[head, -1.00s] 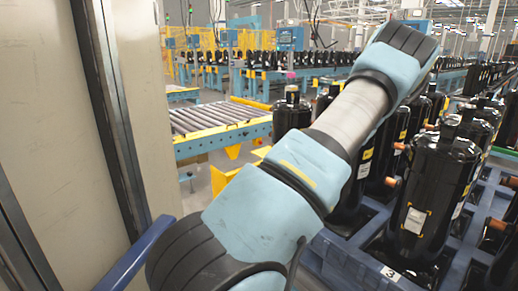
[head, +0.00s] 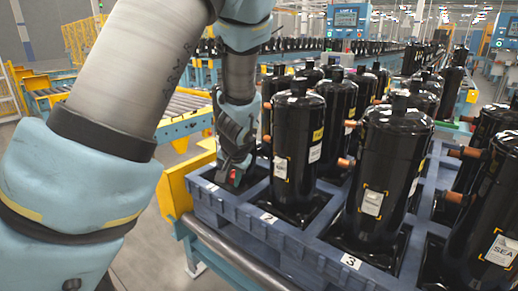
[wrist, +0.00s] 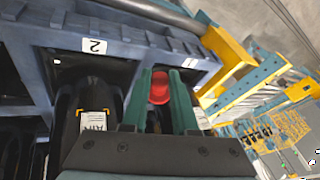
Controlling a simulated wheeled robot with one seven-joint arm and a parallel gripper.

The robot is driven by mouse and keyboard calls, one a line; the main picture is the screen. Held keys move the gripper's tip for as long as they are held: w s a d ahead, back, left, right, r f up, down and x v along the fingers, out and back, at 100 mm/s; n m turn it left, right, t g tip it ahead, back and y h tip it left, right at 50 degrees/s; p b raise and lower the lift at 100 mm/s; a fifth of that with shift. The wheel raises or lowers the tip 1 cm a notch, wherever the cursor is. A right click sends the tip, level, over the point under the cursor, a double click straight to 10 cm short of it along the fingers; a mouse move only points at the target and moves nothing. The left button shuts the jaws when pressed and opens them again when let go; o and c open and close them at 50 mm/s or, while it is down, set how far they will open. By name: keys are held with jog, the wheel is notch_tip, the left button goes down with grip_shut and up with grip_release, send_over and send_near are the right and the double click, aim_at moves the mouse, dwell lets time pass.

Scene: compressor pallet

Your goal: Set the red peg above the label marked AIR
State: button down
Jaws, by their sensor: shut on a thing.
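The red peg (wrist: 160,88) is held between the green fingers of my gripper (wrist: 158,103) in the wrist view. In the head view the red peg (head: 237,178) shows at the tip of my gripper (head: 231,172), low over the pallet's left corner. The label marked AIR (wrist: 93,123) is on a black compressor (wrist: 85,95) just left of the gripper in the wrist view. In the head view that compressor (head: 299,130) appears to stand behind number 2, right of my gripper; its label (head: 280,169) is too small to read. The peg is apart from the label.
The blue pallet (head: 300,243) holds several black compressors with copper stubs. One label (head: 501,250) reads SEA. Numbers 2 (head: 268,217) and 3 (head: 351,261) mark the pallet edge. A yellow bracket (head: 175,192) and a roller conveyor (head: 185,105) stand to the left.

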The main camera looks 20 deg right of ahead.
jog(key=s+d+r+m+h+b, duration=0.1)
jog(key=s+d+r+m+h, duration=0.1)
jog(key=d+r, duration=0.5)
notch_tip(320, 180, up, 4)
jog(key=shift+s+d+r+m+g+b, duration=0.1)
jog(key=shift+s+d+m+g+b, duration=0.4)
jog(key=shift+m, duration=0.6)
jog(key=shift+s+a, duration=0.15)
jog(key=shift+a, duration=0.1)
jog(key=shift+w+d+p, duration=0.15)
jog(key=shift+w+d, duration=0.3)
jog(key=shift+d, duration=0.35)
jog(key=shift+w+d+p, duration=0.1)
jog(key=shift+w+d, duration=0.35)
jog(key=shift+d, duration=0.4)
jog(key=shift+w+d+p, duration=0.15)
jog(key=shift+w+d, duration=0.3)
jog(key=shift+d, duration=0.35)
jog(key=shift+w+d, duration=0.35)
jog(key=shift+d, duration=0.25)
jog(key=c, duration=0.6)
grip_release()
